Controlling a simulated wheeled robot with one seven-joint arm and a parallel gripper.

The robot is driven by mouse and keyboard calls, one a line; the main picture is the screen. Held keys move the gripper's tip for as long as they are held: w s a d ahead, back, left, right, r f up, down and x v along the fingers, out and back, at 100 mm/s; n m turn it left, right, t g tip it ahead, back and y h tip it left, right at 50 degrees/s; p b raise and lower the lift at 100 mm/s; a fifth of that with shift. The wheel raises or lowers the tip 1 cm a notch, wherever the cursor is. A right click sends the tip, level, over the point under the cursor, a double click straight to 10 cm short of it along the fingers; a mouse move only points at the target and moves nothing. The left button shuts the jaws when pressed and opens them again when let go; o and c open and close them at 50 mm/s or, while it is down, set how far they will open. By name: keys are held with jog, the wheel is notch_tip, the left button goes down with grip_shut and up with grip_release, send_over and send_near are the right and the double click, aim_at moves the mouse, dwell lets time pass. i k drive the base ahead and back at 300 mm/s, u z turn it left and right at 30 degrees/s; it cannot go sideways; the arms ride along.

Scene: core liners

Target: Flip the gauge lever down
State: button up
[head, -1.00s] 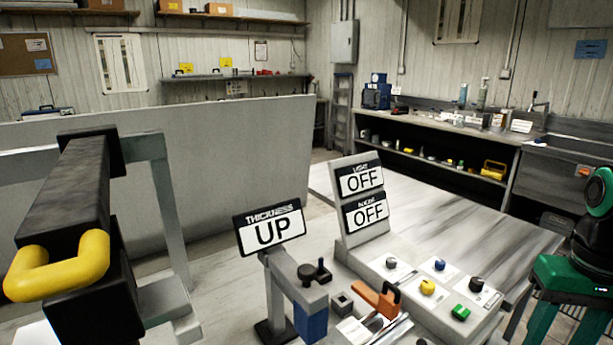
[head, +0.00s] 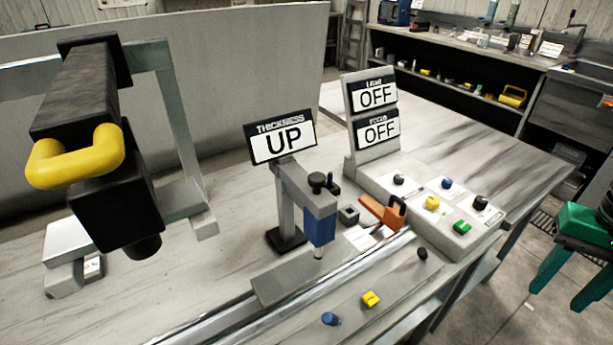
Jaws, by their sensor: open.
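The thickness gauge (head: 295,205) stands on the bench in the middle of the head view, with a grey post and arm and a blue block (head: 320,230). Its sign (head: 281,138) reads THICKNESS UP. Black knobs (head: 317,182) stand upright on top of its arm; I cannot clearly tell which part is the lever. A thin tip under the blue block is near a long metal rail (head: 330,275). My gripper (head: 556,297) is at the right edge, with two green fingers apart and empty, well to the right of the gauge and clear of the bench.
An orange-handled tool (head: 383,212) lies right of the gauge. Beyond it is a button panel (head: 420,180) with two OFF signs (head: 376,112). A black machine with a yellow handle (head: 75,165) stands at left. Coloured knobs (head: 370,299) line the bench front.

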aim_at(328, 318)
jog(key=k, duration=1.3)
jog(key=u, duration=0.2)
jog(key=i, duration=0.55)
jog(key=u, duration=0.35)
